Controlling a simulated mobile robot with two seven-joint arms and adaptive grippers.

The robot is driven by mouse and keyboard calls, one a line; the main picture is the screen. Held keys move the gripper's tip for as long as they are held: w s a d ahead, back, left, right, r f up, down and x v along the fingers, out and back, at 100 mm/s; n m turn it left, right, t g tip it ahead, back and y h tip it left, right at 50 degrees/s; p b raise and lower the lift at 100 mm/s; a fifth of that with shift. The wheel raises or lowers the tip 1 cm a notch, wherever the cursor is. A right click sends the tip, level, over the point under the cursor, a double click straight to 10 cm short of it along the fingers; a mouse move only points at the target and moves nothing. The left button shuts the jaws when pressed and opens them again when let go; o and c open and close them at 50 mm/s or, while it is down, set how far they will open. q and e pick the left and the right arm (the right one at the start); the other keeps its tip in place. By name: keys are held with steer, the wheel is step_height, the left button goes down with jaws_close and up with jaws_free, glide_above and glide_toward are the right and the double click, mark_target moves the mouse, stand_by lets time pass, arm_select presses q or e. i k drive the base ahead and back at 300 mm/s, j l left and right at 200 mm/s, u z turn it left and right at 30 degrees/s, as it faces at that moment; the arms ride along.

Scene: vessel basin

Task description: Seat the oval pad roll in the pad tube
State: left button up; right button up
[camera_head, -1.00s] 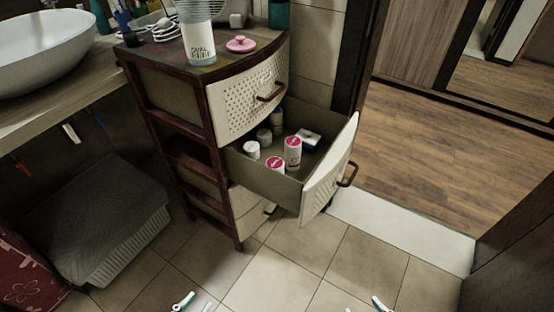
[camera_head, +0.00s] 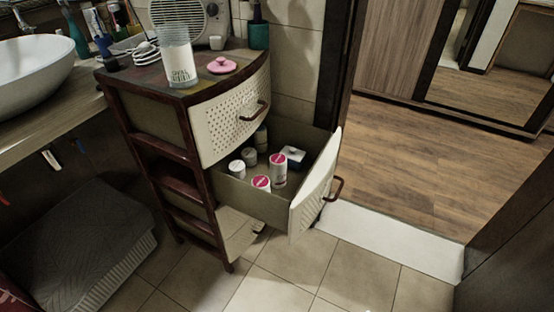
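A clear tube with a white lower part and printed lettering (camera_head: 178,62) stands upright on top of the cabinet and looks like the pad tube. A pink knobbed lid (camera_head: 221,65) lies beside it, to its right. The open drawer below holds a tall white roll with a pink top (camera_head: 278,170) and a shorter or lower one with a pink top (camera_head: 261,185). I cannot tell which item is the oval pad roll. Neither of my grippers is in view.
The cabinet (camera_head: 190,95) has its second drawer (camera_head: 318,185) pulled out, with white jars (camera_head: 243,160) and a small box (camera_head: 293,153) inside. A heater (camera_head: 190,20), cables and bottles crowd the cabinet's back. A laundry basket (camera_head: 75,250) stands left. Tiled floor in front is clear.

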mark_target(174, 40)
steer(key=k+j, duration=0.15)
steer(key=i+l+u, duration=0.1)
steer(key=i+j+z, duration=0.1)
steer(key=i, duration=0.8)
